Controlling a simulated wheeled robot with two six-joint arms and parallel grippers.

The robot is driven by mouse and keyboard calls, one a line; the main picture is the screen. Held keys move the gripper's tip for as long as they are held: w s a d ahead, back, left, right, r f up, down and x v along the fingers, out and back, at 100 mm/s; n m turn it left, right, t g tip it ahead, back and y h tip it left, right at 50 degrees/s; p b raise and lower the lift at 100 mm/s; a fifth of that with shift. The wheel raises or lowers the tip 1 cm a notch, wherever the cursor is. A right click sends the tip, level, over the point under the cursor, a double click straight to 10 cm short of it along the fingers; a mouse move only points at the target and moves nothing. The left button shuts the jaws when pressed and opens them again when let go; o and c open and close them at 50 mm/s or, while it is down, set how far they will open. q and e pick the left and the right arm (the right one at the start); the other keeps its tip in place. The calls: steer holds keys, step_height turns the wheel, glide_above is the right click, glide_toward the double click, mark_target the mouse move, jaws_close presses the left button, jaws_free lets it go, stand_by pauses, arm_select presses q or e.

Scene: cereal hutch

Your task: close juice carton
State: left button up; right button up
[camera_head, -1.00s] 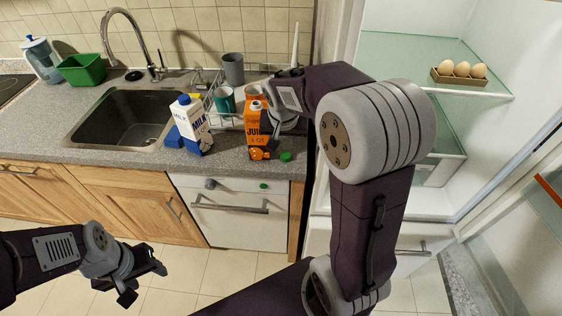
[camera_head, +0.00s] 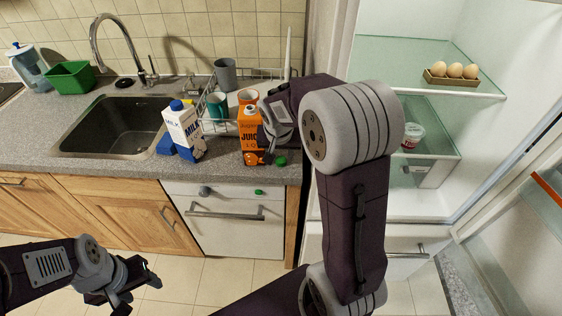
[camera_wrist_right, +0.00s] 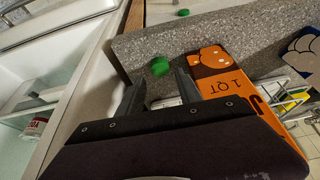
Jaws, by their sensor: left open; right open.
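The orange juice carton (camera_head: 250,138) stands upright on the counter's front part. It also shows in the right wrist view (camera_wrist_right: 222,72). A small green cap (camera_head: 281,161) lies on the counter just right of the carton's base. The cap also shows in the right wrist view (camera_wrist_right: 160,66), beyond and between my fingertips. My right gripper (camera_wrist_right: 158,88) is open and empty, pointing down close beside the carton. In the head view its fingers (camera_head: 271,150) are partly hidden, and I cannot tell whether they touch the carton. My left gripper (camera_head: 150,275) is open and empty, low in front of the cabinets.
A milk carton (camera_head: 184,130) with a blue cap and a blue item (camera_head: 166,146) stand left of the juice. A dish rack (camera_head: 205,95) with cups is behind. The sink (camera_head: 110,128) is left. The open fridge (camera_head: 465,150), holding eggs (camera_head: 455,71), is right.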

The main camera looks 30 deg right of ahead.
mark_target(281, 160)
steer(key=x, duration=0.5)
steer(key=shift+f, duration=0.1)
stand_by(0.3)
jaws_close()
